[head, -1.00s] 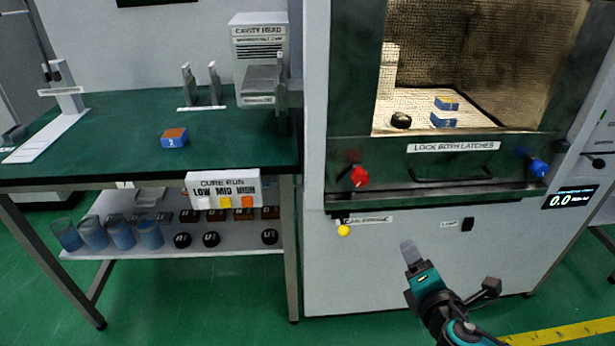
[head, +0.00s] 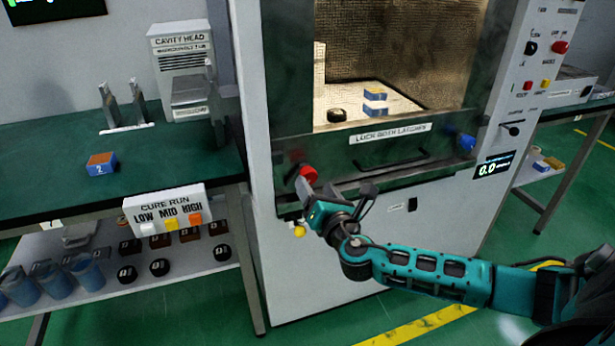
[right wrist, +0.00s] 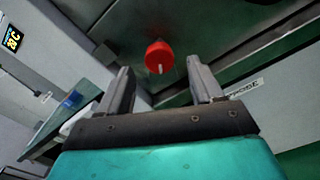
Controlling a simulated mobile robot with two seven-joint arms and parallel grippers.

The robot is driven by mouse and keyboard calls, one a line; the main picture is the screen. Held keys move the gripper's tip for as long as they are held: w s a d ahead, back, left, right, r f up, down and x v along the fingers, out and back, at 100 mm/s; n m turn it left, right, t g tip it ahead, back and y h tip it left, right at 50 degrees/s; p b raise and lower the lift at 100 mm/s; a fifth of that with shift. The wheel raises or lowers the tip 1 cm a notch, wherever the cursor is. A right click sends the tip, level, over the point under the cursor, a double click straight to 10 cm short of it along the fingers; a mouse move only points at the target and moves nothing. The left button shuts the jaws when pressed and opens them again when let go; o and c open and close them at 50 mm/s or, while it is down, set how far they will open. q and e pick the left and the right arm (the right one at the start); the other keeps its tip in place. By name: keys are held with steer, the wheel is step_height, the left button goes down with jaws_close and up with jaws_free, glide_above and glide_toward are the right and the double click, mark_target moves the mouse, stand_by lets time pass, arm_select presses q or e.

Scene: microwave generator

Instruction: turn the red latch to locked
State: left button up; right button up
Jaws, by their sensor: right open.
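The red latch (head: 307,174) is a round red knob at the lower left of the microwave door, beside the "LOCK BOTH LATCHES" label (head: 390,134). In the right wrist view the red latch (right wrist: 159,57) carries a pale mark line and lies beyond the fingertips, between them in the picture. My right gripper (head: 345,190) is open and empty, just below and right of the latch. Its two fingers (right wrist: 163,80) are spread apart and do not appear to touch the knob. My left gripper is not in view.
A blue latch (head: 466,143) is at the door's right end, with a door handle (head: 391,160) between. A yellow knob (head: 299,231) sits below the red latch. A green bench (head: 50,140) with a "CURE RUN" button box (head: 166,210) stands left.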

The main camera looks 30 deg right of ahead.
mark_target(310, 179)
steer(key=x, duration=0.5)
steer(key=shift+w, duration=0.4)
steer(key=c, duration=1)
steer(key=shift+b, duration=0.3)
